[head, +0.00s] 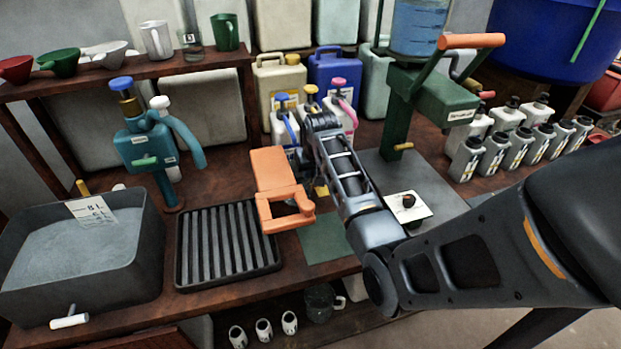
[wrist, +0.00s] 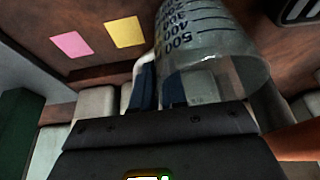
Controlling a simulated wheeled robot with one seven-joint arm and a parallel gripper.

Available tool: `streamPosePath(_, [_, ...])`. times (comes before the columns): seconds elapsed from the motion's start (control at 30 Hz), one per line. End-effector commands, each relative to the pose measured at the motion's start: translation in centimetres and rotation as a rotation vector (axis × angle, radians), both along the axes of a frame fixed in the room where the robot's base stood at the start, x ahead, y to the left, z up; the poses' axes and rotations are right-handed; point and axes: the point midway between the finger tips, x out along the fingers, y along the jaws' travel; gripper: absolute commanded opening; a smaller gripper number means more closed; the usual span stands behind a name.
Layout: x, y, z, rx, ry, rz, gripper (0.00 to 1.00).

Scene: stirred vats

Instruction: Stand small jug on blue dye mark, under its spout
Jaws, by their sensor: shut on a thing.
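The jug looks upright in the world, as that view is turned over. I cannot make it out in the head view, nor tell whether its base touches the bench. The yellow mark (wrist: 125,32) and pink mark (wrist: 71,44) lie bare beside it. I cannot see the blue mark. The blue-capped dye bottle (head: 283,118) stands behind my gripper.
A ribbed black tray (head: 225,245) and a grey basin (head: 85,260) lie to the left. A green press (head: 400,110) stands right. My forearm covers part of the bench near the pink-hosed bottle (head: 343,108). Small vessels stand on the shelf below.

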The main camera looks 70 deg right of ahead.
Motion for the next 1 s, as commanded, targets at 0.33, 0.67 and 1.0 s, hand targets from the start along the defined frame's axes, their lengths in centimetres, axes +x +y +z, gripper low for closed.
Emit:
streamPosePath(0.33, [0.03,0.01,-0.05,-0.001,-0.002,0.0,0.0])
streamPosePath(0.67, [0.0,0.03,-0.22,-0.002,-0.001,0.0,0.37])
streamPosePath(1.0, [-0.04,0.1,0.29,-0.002,-0.003,0.0,0.38])
